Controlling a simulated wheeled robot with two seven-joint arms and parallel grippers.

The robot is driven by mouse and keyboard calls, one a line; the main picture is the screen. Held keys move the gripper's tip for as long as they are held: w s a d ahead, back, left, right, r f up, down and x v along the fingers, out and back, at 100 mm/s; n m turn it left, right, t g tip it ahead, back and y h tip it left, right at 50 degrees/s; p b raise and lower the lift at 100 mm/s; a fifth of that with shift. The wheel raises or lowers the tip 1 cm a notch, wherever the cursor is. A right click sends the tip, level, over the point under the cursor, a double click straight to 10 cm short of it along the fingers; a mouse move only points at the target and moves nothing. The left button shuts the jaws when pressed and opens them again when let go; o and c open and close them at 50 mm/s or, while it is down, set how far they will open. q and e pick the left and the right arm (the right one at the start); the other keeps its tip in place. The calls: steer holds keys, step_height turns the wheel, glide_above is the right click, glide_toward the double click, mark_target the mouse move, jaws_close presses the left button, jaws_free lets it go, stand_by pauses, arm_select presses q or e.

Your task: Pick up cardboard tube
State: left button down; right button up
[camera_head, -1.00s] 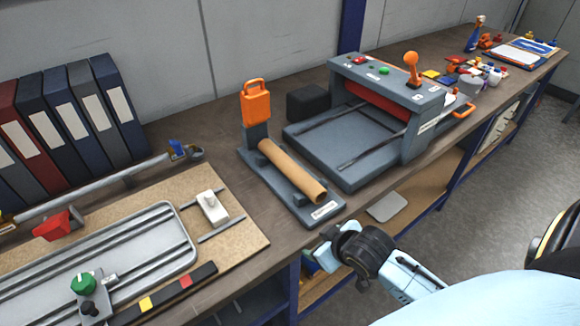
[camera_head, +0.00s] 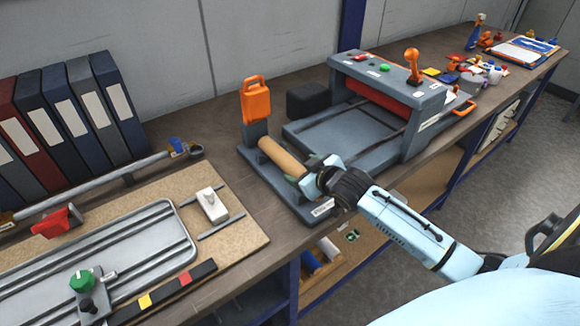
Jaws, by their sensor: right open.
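The cardboard tube (camera_head: 281,157) is a tan cylinder lying on a grey stand (camera_head: 262,172) with an orange-handled upright (camera_head: 256,103) at its far end. My right gripper (camera_head: 309,172) is open at the tube's near end, with its fingertips over or around that end. The gripper hides the near end of the tube, so I cannot tell whether the fingers touch it. My left gripper is not in view.
A grey press with a red roller (camera_head: 370,97) stands right of the tube. A black block (camera_head: 306,100) sits behind. A particle board with a metal tray (camera_head: 190,250) lies at left, with binders (camera_head: 85,115) behind it.

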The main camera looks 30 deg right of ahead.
mark_target(294, 165)
steer(key=x, duration=0.5)
steer(key=shift+w+r+b, duration=0.1)
steer(key=shift+b, duration=0.2)
steer(key=c, duration=1.1)
